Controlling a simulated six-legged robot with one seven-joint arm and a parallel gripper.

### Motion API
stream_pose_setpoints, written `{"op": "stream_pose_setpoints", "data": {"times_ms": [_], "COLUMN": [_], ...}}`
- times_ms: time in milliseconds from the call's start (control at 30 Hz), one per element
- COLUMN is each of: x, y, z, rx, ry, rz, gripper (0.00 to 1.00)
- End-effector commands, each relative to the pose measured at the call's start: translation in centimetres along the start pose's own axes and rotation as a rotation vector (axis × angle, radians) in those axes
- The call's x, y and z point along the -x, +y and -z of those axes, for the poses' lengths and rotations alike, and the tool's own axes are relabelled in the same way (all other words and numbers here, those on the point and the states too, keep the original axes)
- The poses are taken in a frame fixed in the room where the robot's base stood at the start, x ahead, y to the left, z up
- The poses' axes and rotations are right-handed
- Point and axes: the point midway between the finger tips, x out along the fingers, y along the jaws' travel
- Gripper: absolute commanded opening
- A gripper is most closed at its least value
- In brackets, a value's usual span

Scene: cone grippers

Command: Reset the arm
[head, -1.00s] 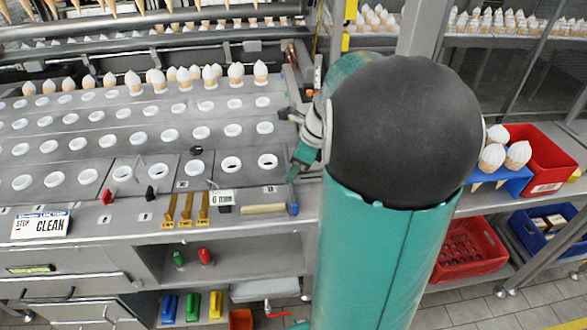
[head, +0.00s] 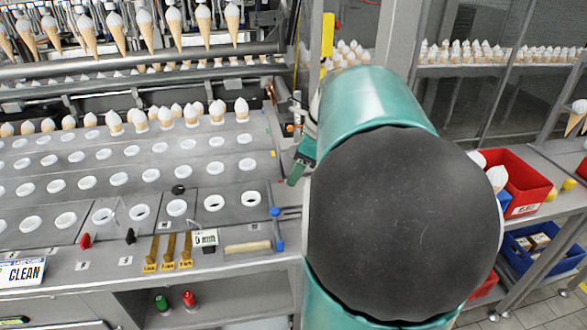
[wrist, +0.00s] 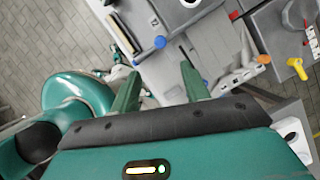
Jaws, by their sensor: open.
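My gripper shows in the wrist view (wrist: 160,85) with its two green fingers apart and nothing between them. Beyond the fingers lie the edge of the grey machine and tiled floor. In the head view my teal arm with its large black joint fills the middle right. A green finger of my gripper (head: 298,170) shows at the arm's left side, beside the right edge of the machine's grey deck (head: 150,160); the rest of the gripper is hidden behind the arm.
Ice-cream cones (head: 165,117) stand in the back row of holes on the deck. More cones (head: 203,25) hang above it. A red bin (head: 527,180) and a blue bin (head: 530,245) are at the right. A grey post (head: 398,40) rises behind my arm.

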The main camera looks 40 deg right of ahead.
Motion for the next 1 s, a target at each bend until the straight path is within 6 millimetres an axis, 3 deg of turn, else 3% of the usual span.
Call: {"op": "stream_pose_setpoints", "data": {"times_ms": [333,467,567,700,833,1000], "x": [-0.1,-0.5,-1.2,-2.3,-3.3,-4.6], "y": [0.3,2.7,6.4,12.7,18.2,24.1], "z": [-0.3,-2.3,-4.7,-7.3,-8.4,-8.4], "rx": [0.023,0.218,0.522,1.053,1.550,2.161], "ry": [0.003,0.027,0.064,0.125,0.181,0.257], "rz": [0.001,0.009,0.021,0.040,0.060,0.097], "gripper": [0.46,0.46,0.46,0.46,0.46,0.46]}}
